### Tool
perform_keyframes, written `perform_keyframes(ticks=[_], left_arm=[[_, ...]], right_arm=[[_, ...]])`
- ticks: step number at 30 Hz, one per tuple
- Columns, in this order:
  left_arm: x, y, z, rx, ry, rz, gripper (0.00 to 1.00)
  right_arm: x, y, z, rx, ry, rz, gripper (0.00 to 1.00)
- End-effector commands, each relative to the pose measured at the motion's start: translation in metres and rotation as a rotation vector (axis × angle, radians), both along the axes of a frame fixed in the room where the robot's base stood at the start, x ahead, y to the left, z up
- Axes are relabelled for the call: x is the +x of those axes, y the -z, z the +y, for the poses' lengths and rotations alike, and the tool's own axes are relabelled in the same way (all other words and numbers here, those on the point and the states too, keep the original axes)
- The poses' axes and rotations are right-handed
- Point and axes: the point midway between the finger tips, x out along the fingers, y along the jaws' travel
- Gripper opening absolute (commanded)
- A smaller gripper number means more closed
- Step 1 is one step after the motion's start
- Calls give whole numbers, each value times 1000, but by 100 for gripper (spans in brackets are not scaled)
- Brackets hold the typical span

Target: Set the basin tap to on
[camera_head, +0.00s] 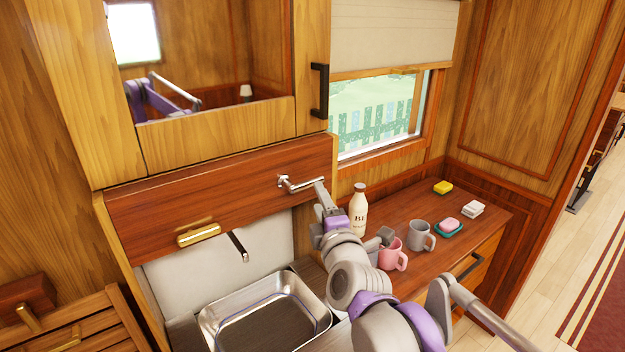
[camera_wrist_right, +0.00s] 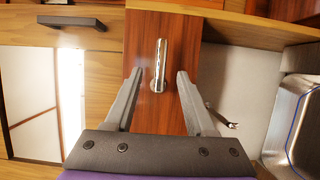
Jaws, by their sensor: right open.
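The basin (camera_head: 208,318) is a steel tub set below a wooden panel. Its dark spout (camera_head: 238,246) sticks out under the panel and also shows in the wrist view (camera_wrist_right: 222,120). A chrome tap lever (camera_head: 286,183) projects from the panel's right part. My right gripper (camera_head: 318,192) is at the lever, partly hiding its outer end. In the wrist view my right gripper (camera_wrist_right: 158,76) is open, with the chrome lever (camera_wrist_right: 160,66) between its spread fingers, apart from both. My left gripper is not in view.
A brass handle (camera_head: 198,235) sits on the panel. On the counter right of the basin stand a milk bottle (camera_head: 358,208), a pink mug (camera_head: 394,258), a grey mug (camera_head: 420,236) and soap (camera_head: 449,225). A mirror (camera_head: 215,60) and black cabinet handle (camera_head: 320,90) are above.

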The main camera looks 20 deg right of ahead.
Motion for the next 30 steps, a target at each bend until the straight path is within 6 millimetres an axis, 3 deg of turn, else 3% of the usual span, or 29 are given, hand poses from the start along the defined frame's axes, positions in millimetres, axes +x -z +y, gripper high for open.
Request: perform_keyframes(ticks=[6,12,26,30], left_arm=[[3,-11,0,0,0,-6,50],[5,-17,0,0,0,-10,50],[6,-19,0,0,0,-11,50],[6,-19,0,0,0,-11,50]], right_arm=[[42,-3,-2,0,0,-1,55],[69,-2,-3,1,0,-1,55],[80,0,-4,1,0,0,55],[80,0,-4,1,0,0,32]])
